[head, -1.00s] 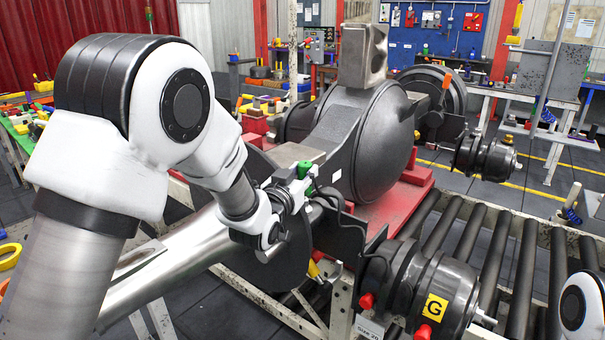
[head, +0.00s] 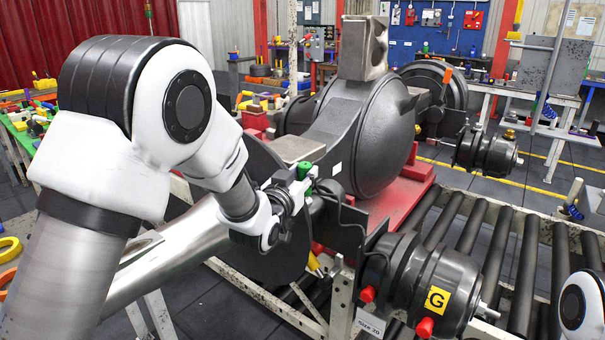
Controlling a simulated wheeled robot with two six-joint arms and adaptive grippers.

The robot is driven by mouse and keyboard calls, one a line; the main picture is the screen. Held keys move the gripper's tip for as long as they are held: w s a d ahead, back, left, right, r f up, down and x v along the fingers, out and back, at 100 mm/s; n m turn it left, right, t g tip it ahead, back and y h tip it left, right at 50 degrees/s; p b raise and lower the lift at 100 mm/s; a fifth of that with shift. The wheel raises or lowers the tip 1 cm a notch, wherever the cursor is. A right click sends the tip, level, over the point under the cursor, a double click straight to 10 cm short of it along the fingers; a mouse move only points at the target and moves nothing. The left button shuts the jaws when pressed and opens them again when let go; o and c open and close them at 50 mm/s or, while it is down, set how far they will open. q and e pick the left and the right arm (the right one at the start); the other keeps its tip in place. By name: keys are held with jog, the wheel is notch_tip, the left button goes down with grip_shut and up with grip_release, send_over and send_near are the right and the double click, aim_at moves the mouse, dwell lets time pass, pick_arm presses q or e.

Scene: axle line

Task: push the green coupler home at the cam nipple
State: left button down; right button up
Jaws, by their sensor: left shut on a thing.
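The green coupler (head: 304,170) shows as a small green piece at the tip of my left gripper (head: 297,190), beside the axle's black bracket. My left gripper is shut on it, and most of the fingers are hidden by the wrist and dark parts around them. The cam nipple cannot be made out behind the gripper. Only a white and black part of my right arm shows at the lower right edge; its gripper is out of view.
The big dark axle housing (head: 375,140) stands on a red support (head: 425,185). A black brake chamber with a yellow G label (head: 437,299) and red plugs (head: 425,327) sits at the lower right. Conveyor rollers (head: 490,240) lie behind it.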

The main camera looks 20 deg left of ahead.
pick_arm(q)
jog(key=shift+f+b, duration=0.75)
jog(key=shift+f, duration=0.15)
jog(key=c, duration=0.8)
grip_release()
jog(key=shift+o, duration=0.2)
jog(key=s+a, duration=0.1)
jog(key=s, duration=1.1)
